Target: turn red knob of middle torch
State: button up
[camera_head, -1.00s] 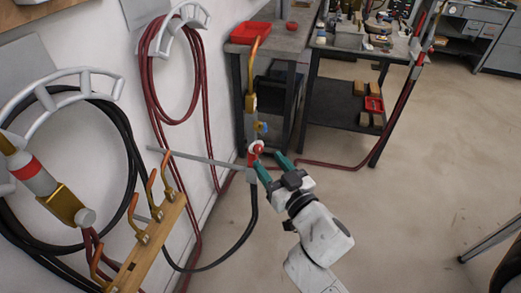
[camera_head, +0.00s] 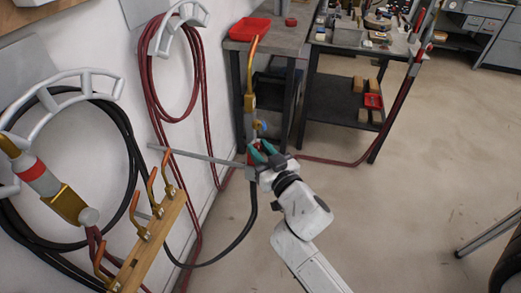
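The middle torch (camera_head: 250,100) stands upright in a grey holder, with a brass body and a bent copper-coloured tip. A blue knob (camera_head: 261,125) sits on its right side. The red knob (camera_head: 254,146) is low on the torch and mostly hidden by my gripper (camera_head: 262,151). My gripper's two teal fingertips are at the red knob, one to each side of it as seen here. Whether they touch or grip it is too small to tell.
A grey bar (camera_head: 200,156) runs from the wall to the torch. Red hoses (camera_head: 180,85) and black hoses (camera_head: 125,130) hang on wall hooks. A wooden rack (camera_head: 150,240) with copper tips is at lower left. A workbench (camera_head: 285,40) stands behind.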

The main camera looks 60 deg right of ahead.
grip_shut()
jog(key=shift+n, duration=0.7)
jog(key=o, duration=0.5)
grip_release()
jog(key=b+v, duration=0.3)
jog(key=v, duration=0.8)
jog(key=shift+w, duration=0.1)
